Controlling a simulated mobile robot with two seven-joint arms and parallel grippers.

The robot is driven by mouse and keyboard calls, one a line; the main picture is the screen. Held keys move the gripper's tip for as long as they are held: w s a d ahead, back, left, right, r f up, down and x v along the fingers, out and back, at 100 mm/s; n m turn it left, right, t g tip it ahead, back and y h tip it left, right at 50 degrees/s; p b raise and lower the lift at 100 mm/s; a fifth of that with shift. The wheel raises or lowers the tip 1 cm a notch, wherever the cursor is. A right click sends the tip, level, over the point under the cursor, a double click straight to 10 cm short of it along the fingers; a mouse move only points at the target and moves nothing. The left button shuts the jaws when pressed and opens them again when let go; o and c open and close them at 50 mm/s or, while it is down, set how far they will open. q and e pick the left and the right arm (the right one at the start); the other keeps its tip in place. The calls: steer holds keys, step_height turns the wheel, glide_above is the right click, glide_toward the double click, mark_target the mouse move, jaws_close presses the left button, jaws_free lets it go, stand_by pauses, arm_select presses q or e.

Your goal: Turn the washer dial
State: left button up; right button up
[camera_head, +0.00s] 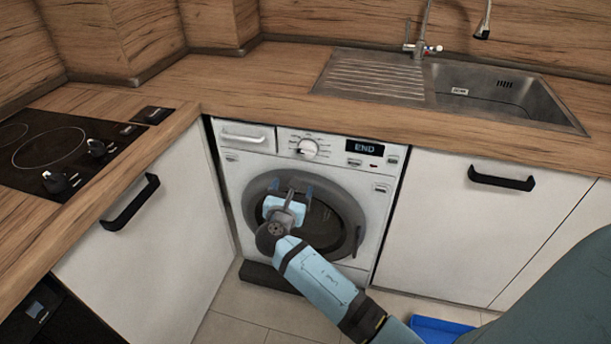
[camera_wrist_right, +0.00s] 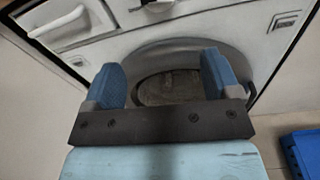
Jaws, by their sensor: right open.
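The washer (camera_head: 384,190) is a white front-loader set under the counter, and its display reads END. Its round dial (camera_head: 307,148) is on the top panel, left of the display. My right gripper (camera_head: 291,190) is in front of the round door (camera_head: 346,205), below the dial, and covers part of the door. In the right wrist view the two blue fingers of my right gripper (camera_wrist_right: 168,78) are apart with nothing between them, facing the door (camera_wrist_right: 165,60). The dial is mostly cut off at that view's top edge. My left gripper is not in view.
White cabinets with black handles (camera_head: 130,202) (camera_head: 501,181) flank the washer. A wooden counter (camera_head: 250,82) with a sink (camera_head: 500,95) runs above, and a hob (camera_head: 55,150) is at left. A blue bin (camera_head: 440,328) is on the floor at right.

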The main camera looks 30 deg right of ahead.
mark_target(305, 155)
steer(key=shift+n+h, duration=0.4)
steer(key=shift+h, duration=0.2)
steer(key=x, duration=0.3)
steer(key=b+x, duration=0.1)
steer(key=x, duration=0.2)
steer(key=b+x, duration=0.1)
steer(key=x, duration=0.3)
steer(key=shift+w+r, duration=0.15)
steer(key=shift+r, duration=0.15)
steer(key=b+x, duration=0.1)
steer(key=x, duration=0.2)
steer(key=shift+w+d, duration=0.15)
steer(key=shift+w, duration=0.1)
steer(key=shift+w+d, duration=0.3)
steer(key=shift+d, duration=0.05)
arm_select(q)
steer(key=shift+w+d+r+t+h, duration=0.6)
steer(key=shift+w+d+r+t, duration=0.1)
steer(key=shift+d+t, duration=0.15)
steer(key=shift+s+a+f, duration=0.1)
arm_select(e)
steer(key=c, duration=0.9)
